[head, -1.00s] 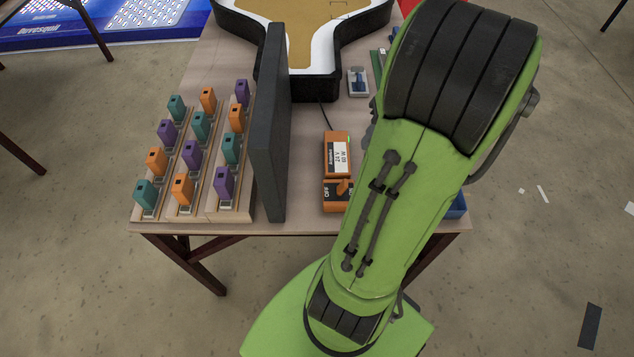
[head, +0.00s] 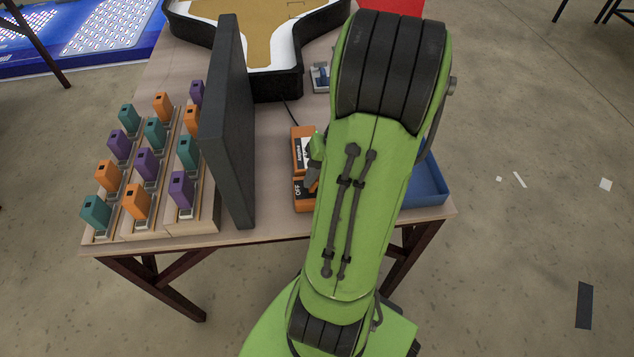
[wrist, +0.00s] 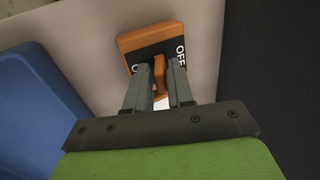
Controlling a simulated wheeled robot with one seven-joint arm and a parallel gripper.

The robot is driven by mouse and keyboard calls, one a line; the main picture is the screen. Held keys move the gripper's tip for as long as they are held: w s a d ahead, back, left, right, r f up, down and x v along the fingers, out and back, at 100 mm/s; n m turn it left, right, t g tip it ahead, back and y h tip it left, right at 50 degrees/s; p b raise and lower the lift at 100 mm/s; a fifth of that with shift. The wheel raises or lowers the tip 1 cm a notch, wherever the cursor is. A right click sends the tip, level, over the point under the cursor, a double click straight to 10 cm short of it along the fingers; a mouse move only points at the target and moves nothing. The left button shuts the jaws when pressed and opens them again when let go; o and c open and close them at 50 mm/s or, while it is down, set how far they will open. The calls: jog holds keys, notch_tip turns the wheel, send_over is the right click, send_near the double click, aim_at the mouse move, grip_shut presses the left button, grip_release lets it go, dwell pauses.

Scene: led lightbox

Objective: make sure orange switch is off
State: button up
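The orange switch box (head: 303,197) stands near the table's front edge, with OFF on its left part; my arm hides its right part. In the wrist view the switch plate (wrist: 131,42) shows OFF at right and part of another label at left. Its orange lever (wrist: 159,76) stands between the two grey fingers of my gripper (wrist: 159,84). The fingers are apart, one on each side of the lever; I cannot tell whether they press on it. In the head view my gripper (head: 312,178) is mostly hidden behind my arm.
A tall dark panel (head: 228,130) stands close left of the switch. Beyond it are racks with several coloured blocks (head: 147,165). A blue tray (head: 428,185) lies to the right, partly behind my arm. A black-rimmed board (head: 275,85) is at the back.

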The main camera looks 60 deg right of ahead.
jog(key=shift+f, duration=0.1)
grip_shut()
jog(key=shift+w, duration=0.1)
jog(key=shift+w+a+r+g+h, duration=0.1)
jog(key=shift+w+a+g+h, duration=0.15)
jog(key=shift+g+h, duration=0.3)
jog(key=shift+w+a+r+g+h, duration=0.1)
jog(key=shift+w+a+g+h, duration=0.1)
jog(key=shift+g+h, duration=0.35)
jog(key=shift+w+a+g+h+p, duration=0.15)
jog(key=shift+w+g+h+p, duration=0.05)
jog(key=shift+g+h, duration=0.55)
jog(key=shift+w+a+g+h+p, duration=0.2)
jog(key=shift+g+h, duration=0.35)
jog(key=shift+g, duration=0.3)
jog(key=shift+f, duration=0.1)
